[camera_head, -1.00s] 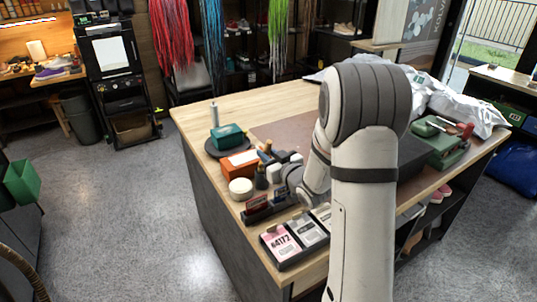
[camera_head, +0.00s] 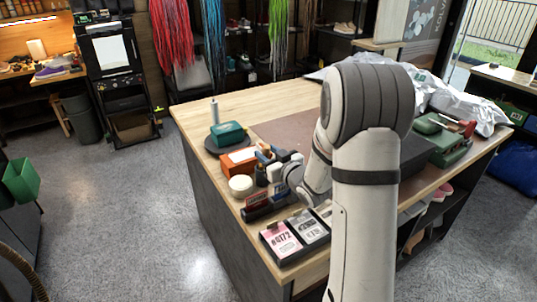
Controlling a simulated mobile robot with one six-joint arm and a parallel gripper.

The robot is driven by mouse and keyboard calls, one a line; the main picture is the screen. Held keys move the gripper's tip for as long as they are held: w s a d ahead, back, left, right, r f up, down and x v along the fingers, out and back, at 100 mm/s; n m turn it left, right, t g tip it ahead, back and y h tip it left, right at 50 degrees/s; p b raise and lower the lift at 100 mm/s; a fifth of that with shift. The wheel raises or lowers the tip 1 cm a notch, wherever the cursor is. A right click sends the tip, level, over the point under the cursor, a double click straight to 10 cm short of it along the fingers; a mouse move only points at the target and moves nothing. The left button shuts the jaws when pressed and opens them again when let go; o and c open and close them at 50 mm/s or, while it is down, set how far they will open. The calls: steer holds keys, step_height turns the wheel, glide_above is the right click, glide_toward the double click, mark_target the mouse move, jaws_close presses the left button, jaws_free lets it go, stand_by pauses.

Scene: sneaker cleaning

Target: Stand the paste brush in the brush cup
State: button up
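My gripper (camera_head: 271,158) is over the near left part of the workbench, beside an orange box (camera_head: 238,162) and above a small dark bottle (camera_head: 261,178). It is small in this view and partly turned away, and I cannot tell whether its fingers are open or shut. Small blue and brown shapes show at its fingers, too small to name. I cannot make out the paste brush or the brush cup for certain among the clustered items. My arm hides part of the bench to the right.
A round white tin (camera_head: 241,186), a dark holder (camera_head: 262,207) and a tray of tickets (camera_head: 268,240) stand along the near edge. A green box (camera_head: 227,133) and a pale bottle (camera_head: 214,111) are behind. The bench's far left surface (camera_head: 255,105) is clear.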

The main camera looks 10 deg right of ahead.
steer(key=shift+r+p, duration=0.45)
steer(key=shift+p, duration=0.15)
steer(key=s+d+r+m+g+h+b, duration=0.1)
steer(key=s+d+g+h, duration=0.15)
steer(key=s, duration=0.45)
steer(key=s+d+m+g+h+b, duration=0.1)
steer(key=s+d+m+g+h, duration=0.1)
steer(key=s+d+h, duration=0.35)
steer(key=s+a+g, duration=0.3)
steer(key=s, duration=0.4)
steer(key=s+a+r+m+g+y, duration=0.1)
steer(key=s+a+g, duration=0.2)
steer(key=s, duration=0.4)
steer(key=s+a+g, duration=0.3)
steer(key=s, duration=0.4)
steer(key=shift+s+r+m+y, duration=0.15)
steer(key=shift+s+m+y, duration=0.15)
steer(key=shift+m+y, duration=0.1)
steer(key=shift+s, duration=0.1)
steer(key=shift+c, duration=0.5)
